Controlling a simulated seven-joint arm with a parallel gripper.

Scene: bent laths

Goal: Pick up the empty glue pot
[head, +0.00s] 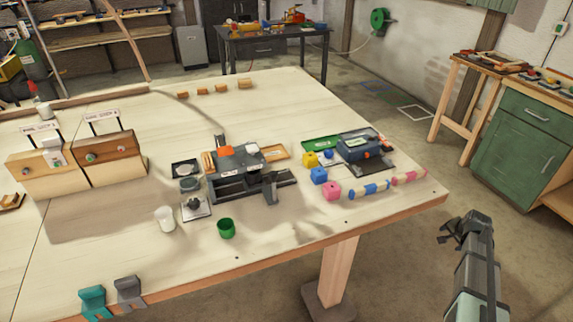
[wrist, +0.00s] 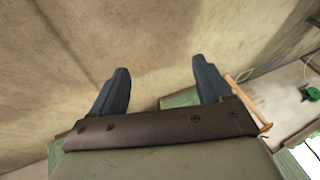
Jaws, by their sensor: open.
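Two small pots stand near the front edge of the pale wooden table: a white one (head: 165,219) and a green one (head: 227,229). The green pot looks hollow at the top. I cannot tell for sure which is the glue pot or whether either is empty. My gripper (head: 450,232) is off the table's right end in the head view, far to the right of both pots. In the wrist view my gripper (wrist: 160,72) has its two dark fingers spread apart with nothing between them. No pot shows in the wrist view.
A dark fixture (head: 240,178) stands mid-table behind the pots. Teal (head: 94,301) and grey (head: 130,291) brackets sit at the front edge. A green cabinet (head: 520,140) stands far right.

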